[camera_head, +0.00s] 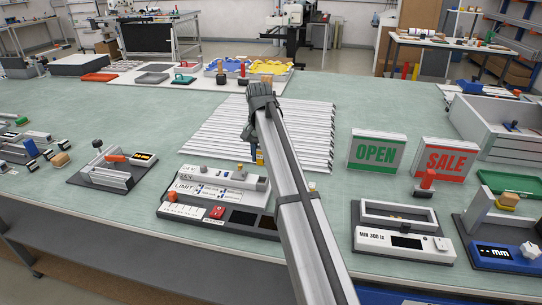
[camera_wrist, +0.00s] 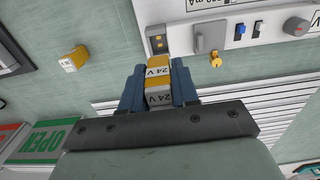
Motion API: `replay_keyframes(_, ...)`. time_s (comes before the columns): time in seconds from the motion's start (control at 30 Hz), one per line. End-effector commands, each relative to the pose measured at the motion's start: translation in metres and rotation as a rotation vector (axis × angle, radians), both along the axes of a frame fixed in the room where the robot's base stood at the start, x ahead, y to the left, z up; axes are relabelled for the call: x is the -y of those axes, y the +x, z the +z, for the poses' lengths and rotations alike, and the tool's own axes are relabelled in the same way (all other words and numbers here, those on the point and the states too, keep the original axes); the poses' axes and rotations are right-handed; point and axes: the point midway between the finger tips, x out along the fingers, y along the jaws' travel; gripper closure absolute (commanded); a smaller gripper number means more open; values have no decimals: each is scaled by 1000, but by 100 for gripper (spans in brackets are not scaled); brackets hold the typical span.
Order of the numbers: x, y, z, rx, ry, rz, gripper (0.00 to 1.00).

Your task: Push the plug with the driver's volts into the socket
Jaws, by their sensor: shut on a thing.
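My gripper (camera_wrist: 159,90) is shut on a yellow and grey plug (camera_wrist: 159,77) marked 24 V.
OPEN (camera_head: 377,152) and SALE (camera_head: 445,158) signs stand to the right. A light-meter fixture (camera_head: 405,240) is at the front right.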

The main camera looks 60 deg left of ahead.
Motion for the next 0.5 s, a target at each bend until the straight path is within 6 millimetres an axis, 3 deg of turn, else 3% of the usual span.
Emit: replay_keyframes(0.5,1,0,-4,0,0,0,100)
